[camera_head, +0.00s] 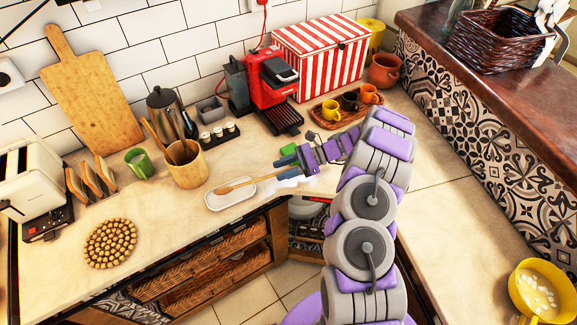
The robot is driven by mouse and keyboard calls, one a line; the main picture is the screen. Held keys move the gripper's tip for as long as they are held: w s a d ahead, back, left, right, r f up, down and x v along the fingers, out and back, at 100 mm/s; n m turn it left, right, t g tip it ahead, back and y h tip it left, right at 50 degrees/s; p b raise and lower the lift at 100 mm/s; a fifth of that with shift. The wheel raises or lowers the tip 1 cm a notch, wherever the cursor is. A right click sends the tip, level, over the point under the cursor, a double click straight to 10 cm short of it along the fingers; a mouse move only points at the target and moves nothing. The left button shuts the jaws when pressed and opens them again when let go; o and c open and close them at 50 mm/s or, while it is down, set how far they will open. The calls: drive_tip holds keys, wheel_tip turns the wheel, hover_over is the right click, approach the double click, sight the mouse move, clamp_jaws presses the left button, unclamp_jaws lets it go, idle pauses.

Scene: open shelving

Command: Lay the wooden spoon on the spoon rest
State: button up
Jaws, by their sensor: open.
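The wooden spoon (236,185) appears to lie across the white oblong spoon rest (243,195) near the counter's front edge. Its bowl is at the left end, and its handle points right toward my gripper. My gripper (281,169) is open, just right of the spoon's handle end, with its fingers pointing left. I see a small gap between the fingers and the handle, but cannot judge the height difference well. Nothing shows held between the fingers.
A wooden utensil pot (187,170) stands left behind the rest. Small jars (218,134), a red coffee machine (272,85) and a tray with cups (347,106) are behind. A round wooden trivet (110,244) lies left. The counter's front edge is close.

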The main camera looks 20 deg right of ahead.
drive_tip(key=p+v, duration=0.2)
drive_tip(key=v, duration=1.5)
drive_tip(key=shift+d+p, duration=0.3)
drive_tip(key=s+a+r+n+g+h, duration=0.25)
drive_tip(key=s+a+r+n, duration=0.3)
drive_tip(key=a+r, duration=0.4)
drive_tip(key=s+a+r+n+g+h, duration=0.2)
drive_tip(key=s+a+r+n+h, duration=0.2)
drive_tip(key=s+a+r, duration=0.45)
drive_tip(key=s+r+n+t+h, duration=0.1)
drive_tip(key=s+n+h, duration=0.7)
drive_tip(key=s, duration=1.6)
drive_tip(key=shift+s+a+r+n+t, duration=0.2)
drive_tip(key=shift+a+n+t, duration=0.15)
drive_tip(key=shift+n+t, duration=0.15)
